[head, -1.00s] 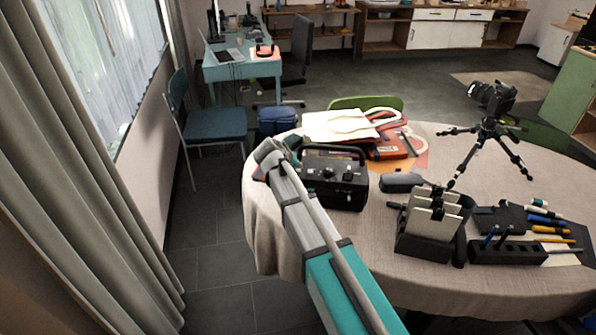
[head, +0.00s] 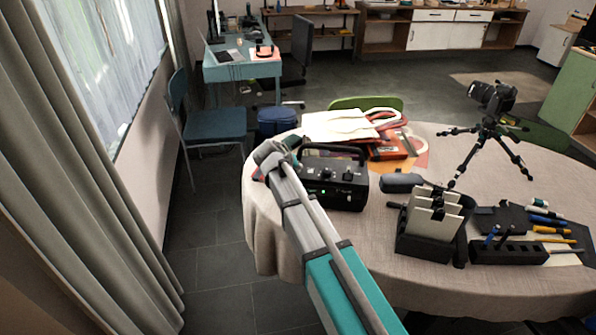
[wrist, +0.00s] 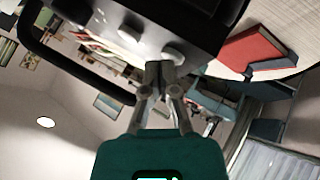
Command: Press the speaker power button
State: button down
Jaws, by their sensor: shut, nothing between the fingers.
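The speaker (head: 340,187) is a black box with a carrying handle. It stands near the left edge of the round table, and a small green light (head: 323,191) glows on its front. In the wrist view the speaker (wrist: 150,18) fills the top, tilted, with its knobs (wrist: 172,51) showing. My gripper (wrist: 160,66) is shut and empty, with its tips close to the speaker's knob side. I cannot tell whether they touch it. I cannot make out the power button.
The cloth-covered table (head: 400,270) also holds a camera on a tripod (head: 490,125), a black holder with white cards (head: 432,232), a pen rack (head: 507,251), and a pale bag (head: 345,125) behind the speaker. A blue chair (head: 214,126) stands to the left.

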dwell(0.5)
jog(key=shift+r+p, duration=0.75)
jog(key=shift+p, duration=0.05)
jog(key=shift+r+p, duration=2.5)
jog(key=s+d+f+m+g+y, duration=0.1)
jog(key=s+d+g, duration=0.3)
jog(key=s+d, duration=0.7)
jog(key=s+d+f+m+g+y, duration=0.1)
jog(key=s+d+f+g+y, duration=0.2)
jog(key=s+d, duration=0.9)
jog(key=shift+s+f+m+g+y, duration=0.35)
jog(key=shift+s+f, duration=0.5)
jog(key=shift+s, duration=0.35)
